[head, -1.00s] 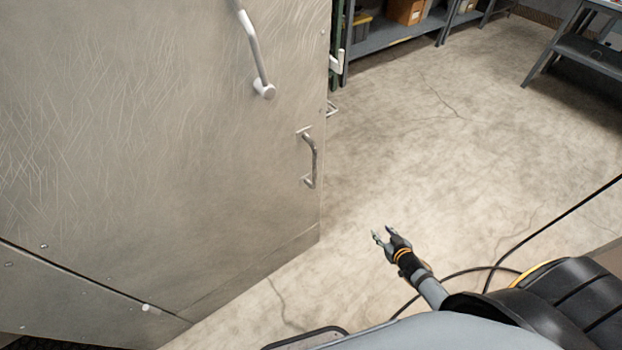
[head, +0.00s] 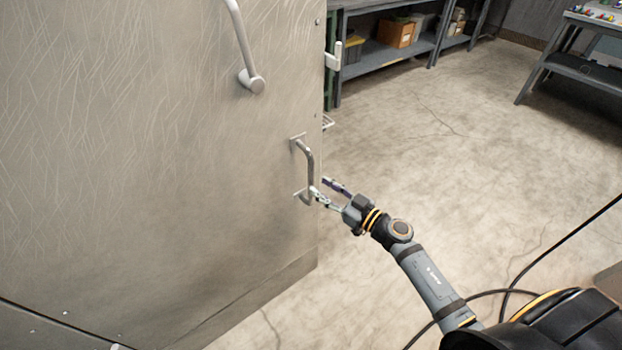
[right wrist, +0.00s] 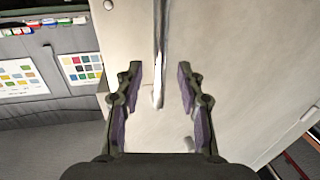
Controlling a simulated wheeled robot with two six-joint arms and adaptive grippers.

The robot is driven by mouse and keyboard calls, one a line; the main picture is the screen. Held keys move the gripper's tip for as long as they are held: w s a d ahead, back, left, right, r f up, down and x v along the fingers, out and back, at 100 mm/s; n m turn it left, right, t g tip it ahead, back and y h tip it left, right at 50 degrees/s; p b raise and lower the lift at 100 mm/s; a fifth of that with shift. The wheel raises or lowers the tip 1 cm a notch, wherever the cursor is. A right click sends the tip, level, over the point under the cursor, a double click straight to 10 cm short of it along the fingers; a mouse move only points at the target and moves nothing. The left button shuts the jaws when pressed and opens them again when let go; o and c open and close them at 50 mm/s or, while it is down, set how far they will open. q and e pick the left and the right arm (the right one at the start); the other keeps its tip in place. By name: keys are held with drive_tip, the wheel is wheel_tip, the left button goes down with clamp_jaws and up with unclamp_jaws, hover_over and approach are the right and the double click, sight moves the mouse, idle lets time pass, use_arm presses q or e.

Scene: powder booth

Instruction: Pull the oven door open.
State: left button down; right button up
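The oven door (head: 150,150) is a large scratched metal panel filling the left of the head view. A small bent metal handle (head: 309,168) stands upright near its right edge. A longer metal handle (head: 243,50) is higher up on the panel. My right gripper (head: 320,188) is open at the lower end of the small handle. In the right wrist view, the handle (right wrist: 159,55) runs down between the two open fingers (right wrist: 160,85), and I see no finger closed on it. My left gripper is not in view.
Shelves (head: 385,55) with cardboard boxes stand at the back. A grey bench (head: 575,60) is at the upper right. Black cables (head: 540,250) hang at the lower right. The concrete floor (head: 470,150) right of the door is clear.

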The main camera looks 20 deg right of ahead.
sight(313, 182)
drive_tip(key=x, duration=0.5)
clamp_jaws()
drive_tip(key=shift+a, duration=0.1)
idle(0.6)
